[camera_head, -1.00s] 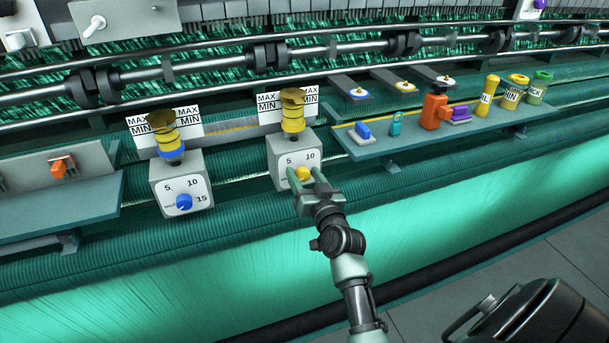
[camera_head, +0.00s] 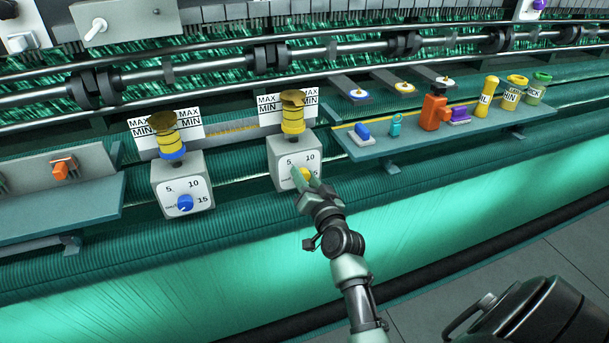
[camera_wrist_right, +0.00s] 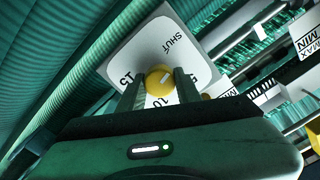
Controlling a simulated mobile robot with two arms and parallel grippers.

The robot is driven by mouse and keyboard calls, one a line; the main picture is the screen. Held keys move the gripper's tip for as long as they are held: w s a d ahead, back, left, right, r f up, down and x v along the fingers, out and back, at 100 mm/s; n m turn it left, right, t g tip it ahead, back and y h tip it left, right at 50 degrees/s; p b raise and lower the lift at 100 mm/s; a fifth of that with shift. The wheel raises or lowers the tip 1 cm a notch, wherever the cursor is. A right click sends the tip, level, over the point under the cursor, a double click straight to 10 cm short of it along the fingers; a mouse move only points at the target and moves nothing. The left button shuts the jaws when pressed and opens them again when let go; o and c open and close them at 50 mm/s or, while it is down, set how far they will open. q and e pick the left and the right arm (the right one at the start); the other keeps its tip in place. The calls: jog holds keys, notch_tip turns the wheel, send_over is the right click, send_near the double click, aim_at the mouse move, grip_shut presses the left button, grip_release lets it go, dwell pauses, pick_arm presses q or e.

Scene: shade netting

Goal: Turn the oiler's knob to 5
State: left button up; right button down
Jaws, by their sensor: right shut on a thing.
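Two grey oiler boxes stand side by side in the head view, each with a dial and a yellow cup on top. The right oiler (camera_head: 284,158) has a yellow knob (camera_head: 304,174); the left oiler (camera_head: 168,180) has a blue knob (camera_head: 185,202). My right gripper (camera_head: 306,178) is shut on the yellow knob, one finger on each side. The dial (camera_wrist_right: 155,45) shows SHUT, 15 and 10; the 5 is partly covered. My left gripper is out of view.
A shelf (camera_head: 375,150) with a red oil can (camera_head: 435,112) and several yellow and green containers is to the right. Another shelf (camera_head: 60,215) is at the left. MAX/MIN plates (camera_head: 270,108) stand behind the oilers. Green netting lies below.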

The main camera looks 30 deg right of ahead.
jog(key=m+p, duration=0.1)
jog(key=m, duration=0.5)
jog(key=shift+m, duration=0.3)
jog(key=m+p, duration=0.1)
jog(key=m, duration=0.5)
jog(key=shift+f, duration=0.15)
jog(key=c, duration=1)
grip_release()
jog(key=v, duration=0.8)
jog(key=shift+p, duration=0.4)
